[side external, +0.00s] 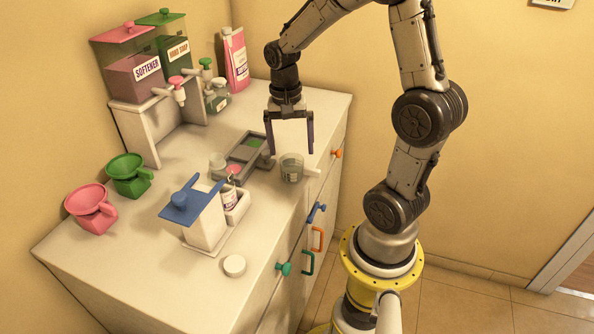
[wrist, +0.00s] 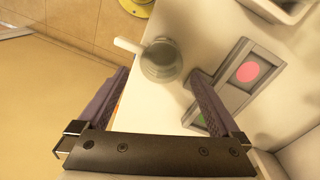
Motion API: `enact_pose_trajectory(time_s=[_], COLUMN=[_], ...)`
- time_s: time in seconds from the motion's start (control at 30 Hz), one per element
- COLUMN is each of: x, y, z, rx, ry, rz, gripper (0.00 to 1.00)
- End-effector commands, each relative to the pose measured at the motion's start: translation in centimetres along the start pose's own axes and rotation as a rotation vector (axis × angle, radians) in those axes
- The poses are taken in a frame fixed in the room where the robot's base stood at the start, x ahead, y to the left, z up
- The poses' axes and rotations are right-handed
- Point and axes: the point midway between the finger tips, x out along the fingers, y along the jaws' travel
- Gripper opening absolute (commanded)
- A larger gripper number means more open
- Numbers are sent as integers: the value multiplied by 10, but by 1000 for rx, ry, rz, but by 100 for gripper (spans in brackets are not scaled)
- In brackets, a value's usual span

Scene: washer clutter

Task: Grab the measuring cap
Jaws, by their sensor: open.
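A clear round measuring cap (side external: 291,170) with a short pale handle stands on the counter near its right edge. It also shows in the wrist view (wrist: 161,62), its handle pointing to the upper left. My gripper (side external: 289,152) points down with its two purple fingers wide apart and nothing held. In the side view its fingertips are just above the cap, roughly either side of it. In the wrist view (wrist: 158,72) the cap appears between and slightly beyond the fingertips. I cannot tell the exact height gap.
A grey tray (side external: 262,164) with green and pink pads lies just left of the cap. A blue-lidded white box (side external: 204,230), a round white lid (side external: 234,265) and pink and green scoops stand nearer. Dispensers and a pink bottle (side external: 235,62) are at the back.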

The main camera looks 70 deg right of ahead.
Motion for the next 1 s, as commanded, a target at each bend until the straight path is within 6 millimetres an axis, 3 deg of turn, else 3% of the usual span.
enact_pose_trajectory(time_s=[0.33, 0.67, 1.0], x=[44, 51, 51], y=[-1, -2, -2], z=[2, 1, 1], rx=[0, 0, 0], ry=[-3, 0, 0], rz=[2, 0, 0], gripper=[100, 100, 41])
